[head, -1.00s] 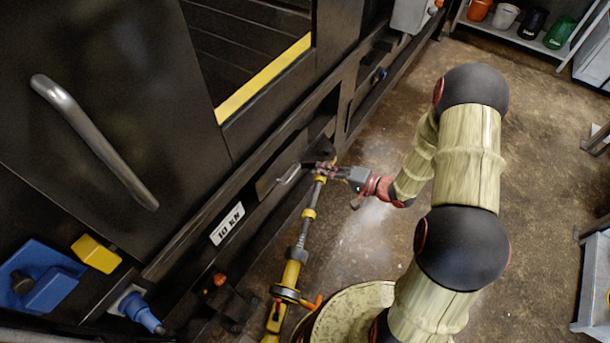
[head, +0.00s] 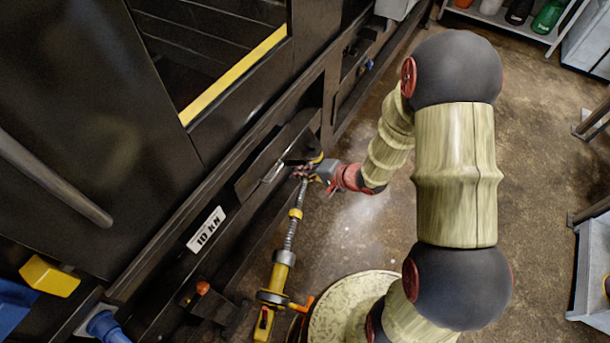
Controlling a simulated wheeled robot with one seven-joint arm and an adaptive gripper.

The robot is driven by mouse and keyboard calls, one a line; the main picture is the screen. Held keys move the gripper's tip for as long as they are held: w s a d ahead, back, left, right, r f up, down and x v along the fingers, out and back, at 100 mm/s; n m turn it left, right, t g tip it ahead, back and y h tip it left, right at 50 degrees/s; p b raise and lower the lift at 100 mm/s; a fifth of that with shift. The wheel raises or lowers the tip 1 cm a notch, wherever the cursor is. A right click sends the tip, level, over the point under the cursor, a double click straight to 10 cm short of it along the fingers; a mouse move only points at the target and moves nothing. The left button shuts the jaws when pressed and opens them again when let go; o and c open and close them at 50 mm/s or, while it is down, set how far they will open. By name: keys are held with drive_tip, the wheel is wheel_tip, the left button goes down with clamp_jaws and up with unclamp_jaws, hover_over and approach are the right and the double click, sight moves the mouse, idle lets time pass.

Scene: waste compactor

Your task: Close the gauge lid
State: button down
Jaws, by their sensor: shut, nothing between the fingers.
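A dark flat flap (head: 262,160), which looks like the gauge lid, is on the side of the black machine near the middle of the head view. A bright metal bar like a handle (head: 271,173) shows at its lower edge. The lid seems tilted, but its exact angle is hard to tell. My gripper (head: 302,172) is shut and empty, just right of the bar at the lid's lower right end. Whether it touches the lid cannot be told. The gauge itself is not visible.
A yellow and grey rod (head: 283,257) with an orange handle runs below my gripper. A "10 KN" label (head: 206,229) is on the machine at left, with a yellow block (head: 49,276) lower left. The floor (head: 345,235) right of the machine is open. Shelves with containers stand top right.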

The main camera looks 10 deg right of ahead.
sight(276, 173)
drive_tip(key=b+x, duration=0.3)
drive_tip(key=x, duration=0.5)
drive_tip(key=shift+w+a+f, duration=0.15)
drive_tip(key=shift+a+f, duration=0.1)
drive_tip(key=shift+w+a, duration=0.1)
drive_tip(key=shift+f, duration=0.1)
drive_tip(key=shift+w+a+f, duration=0.25)
drive_tip(key=shift+w, duration=0.1)
drive_tip(key=shift+r, duration=0.1)
